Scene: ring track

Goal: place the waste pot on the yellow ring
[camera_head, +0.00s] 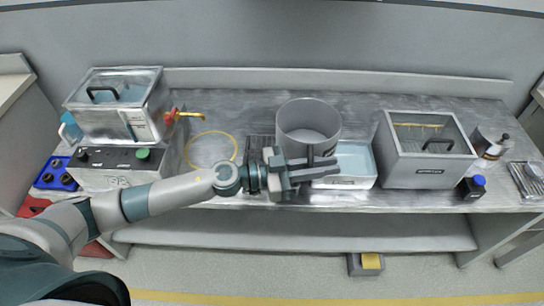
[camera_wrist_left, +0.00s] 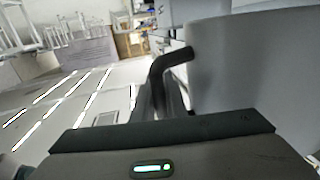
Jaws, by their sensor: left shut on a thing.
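The waste pot (camera_head: 306,118) is a large grey open cylinder at the middle of the steel bench. My left gripper (camera_head: 312,166) is at the pot's near side, shut on its handle. In the left wrist view the pot's grey wall (camera_wrist_left: 250,65) fills the right side, and its dark bent handle (camera_wrist_left: 165,72) runs down between the jaws, where the grip itself is hidden. I cannot tell whether the pot touches the surface below. The yellow ring (camera_head: 188,156) lies flat on the bench left of the pot, with nothing standing in it. My right gripper is not in view.
A lidded steel bath (camera_head: 118,118) with a red-and-yellow tap (camera_head: 183,115) stands left of the ring. A pale blue-lined tray (camera_head: 357,162) is right of the pot, then a grey lidded box (camera_head: 425,165). A dark rack (camera_head: 261,143) lies between ring and pot.

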